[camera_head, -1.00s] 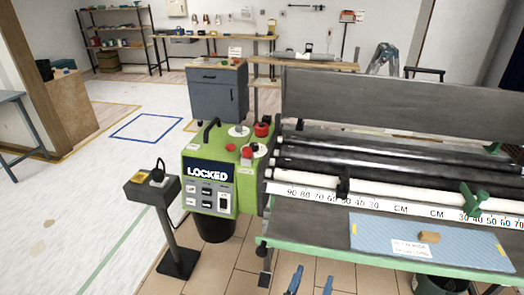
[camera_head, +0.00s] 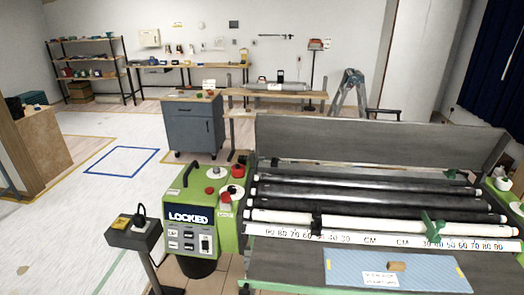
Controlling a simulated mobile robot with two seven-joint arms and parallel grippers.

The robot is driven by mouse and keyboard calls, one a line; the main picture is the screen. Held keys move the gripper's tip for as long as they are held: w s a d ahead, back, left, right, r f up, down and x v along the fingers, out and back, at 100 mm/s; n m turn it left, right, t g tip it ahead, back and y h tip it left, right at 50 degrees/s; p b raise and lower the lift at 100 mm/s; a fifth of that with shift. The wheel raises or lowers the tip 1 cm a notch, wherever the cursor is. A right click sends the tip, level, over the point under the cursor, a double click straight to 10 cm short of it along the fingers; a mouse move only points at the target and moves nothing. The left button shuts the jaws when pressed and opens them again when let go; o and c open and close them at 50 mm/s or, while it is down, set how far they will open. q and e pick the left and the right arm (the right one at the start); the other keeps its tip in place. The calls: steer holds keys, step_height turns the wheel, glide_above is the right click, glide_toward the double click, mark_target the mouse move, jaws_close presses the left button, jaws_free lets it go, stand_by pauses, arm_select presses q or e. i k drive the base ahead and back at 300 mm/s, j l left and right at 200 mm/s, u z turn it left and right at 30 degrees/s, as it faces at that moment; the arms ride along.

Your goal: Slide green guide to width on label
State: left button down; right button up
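The green guide (camera_head: 432,229) sits on the white roller at the right part of the numbered white scale (camera_head: 385,241), near the 30–40 marks. A small white label (camera_head: 381,279) lies on the blue sheet (camera_head: 345,265) on the machine's front table; its print is too small to read. A black guide (camera_head: 317,222) sits on the left part of the scale. Neither gripper is in view.
A small tan block (camera_head: 396,266) lies on the blue sheet. A grey pedestal (camera_head: 134,233) stands further left. Floor is clear behind it.

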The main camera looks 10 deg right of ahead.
mark_target(431, 234)
steer(key=z, duration=1.6)
